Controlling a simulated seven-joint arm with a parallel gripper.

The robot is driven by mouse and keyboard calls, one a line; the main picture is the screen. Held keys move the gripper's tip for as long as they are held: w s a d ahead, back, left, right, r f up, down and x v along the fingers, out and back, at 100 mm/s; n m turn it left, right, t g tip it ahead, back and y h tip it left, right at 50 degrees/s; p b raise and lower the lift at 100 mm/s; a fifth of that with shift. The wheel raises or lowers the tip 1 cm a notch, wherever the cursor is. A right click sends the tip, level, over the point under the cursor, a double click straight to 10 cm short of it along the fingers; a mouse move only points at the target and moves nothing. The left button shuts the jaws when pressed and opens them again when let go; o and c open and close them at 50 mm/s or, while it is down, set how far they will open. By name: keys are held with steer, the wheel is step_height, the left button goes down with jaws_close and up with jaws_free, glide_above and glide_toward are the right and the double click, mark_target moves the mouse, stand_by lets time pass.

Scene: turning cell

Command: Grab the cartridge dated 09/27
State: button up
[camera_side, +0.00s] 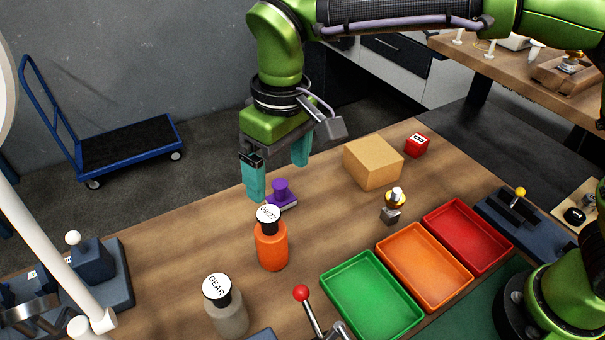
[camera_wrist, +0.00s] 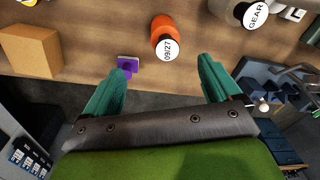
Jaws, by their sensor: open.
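The cartridge dated 09/27 (camera_side: 271,247) is an orange cylinder with a black neck and a white top label. It stands upright on the wooden table, near the middle of the side view. In the wrist view the orange cartridge (camera_wrist: 163,28) shows its 09/27 label, above and between my fingertips. My gripper (camera_side: 277,175) is open and empty, with teal fingers. It hangs above the table, behind the cartridge in the side view and apart from it. In the wrist view my gripper (camera_wrist: 163,75) has its fingers spread wide.
A purple-knobbed piece (camera_side: 281,195) stands just behind the cartridge. A grey cartridge labelled GEAR (camera_side: 226,308) stands to its front left. Green (camera_side: 370,295), orange (camera_side: 425,265) and red trays (camera_side: 468,235) lie to the right. A tan box (camera_side: 373,163) and red cube (camera_side: 416,146) stand farther back.

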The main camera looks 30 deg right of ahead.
mark_target(268, 216)
steer(key=shift+h, duration=0.3)
steer(key=f, duration=0.3)
steer(key=a+f, duration=0.1)
steer(key=f, duration=0.2)
steer(key=a+f, duration=0.1)
steer(key=f, duration=0.2)
steer(key=shift+w+a+f, duration=0.1)
steer(key=shift+w+f, duration=0.15)
steer(key=shift+w, duration=0.05)
steer(key=shift+w+d+f, duration=0.1)
steer(key=shift+f, duration=1.25)
steer(key=shift+w+d+f, duration=0.1)
steer(key=shift+f, duration=1.2)
steer(key=c, duration=1.3)
steer(key=shift+r, duration=0.1)
steer(key=shift+c, duration=0.5)
steer(key=shift+r, duration=0.1)
